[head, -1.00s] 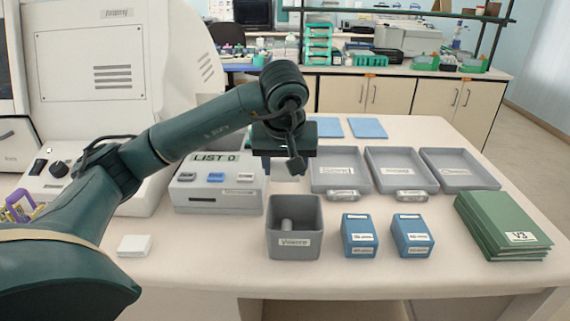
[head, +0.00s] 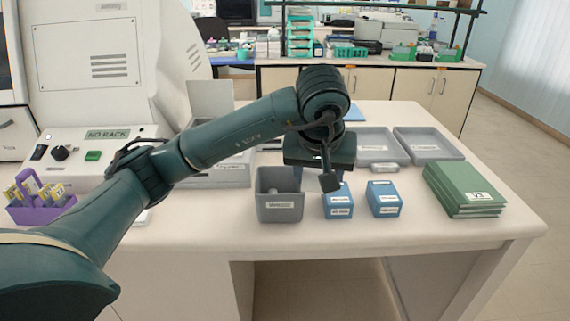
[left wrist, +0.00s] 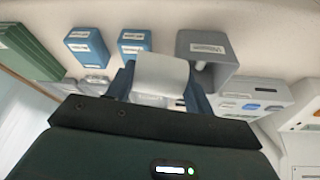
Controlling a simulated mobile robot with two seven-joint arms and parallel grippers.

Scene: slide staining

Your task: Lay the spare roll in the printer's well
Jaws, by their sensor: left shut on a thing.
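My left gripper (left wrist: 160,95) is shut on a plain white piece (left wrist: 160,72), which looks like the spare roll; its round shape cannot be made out. In the head view the gripper (head: 325,180) hangs above the table, behind the blue boxes and right of the grey bin, and the held piece is hidden. The printer (head: 222,178) is left of the bin, mostly behind my arm. A pale panel (head: 210,98) stands upright behind it. The well cannot be seen. The printer's buttoned front (left wrist: 250,95) shows at right in the wrist view. My right gripper is not in view.
The grey bin (head: 280,208) holds a small cylinder. Two blue boxes (head: 338,203) (head: 384,200), green folders (head: 465,190) and grey trays (head: 430,145) stand to the right. A purple rack (head: 40,205) is at far left. The table's front strip is clear.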

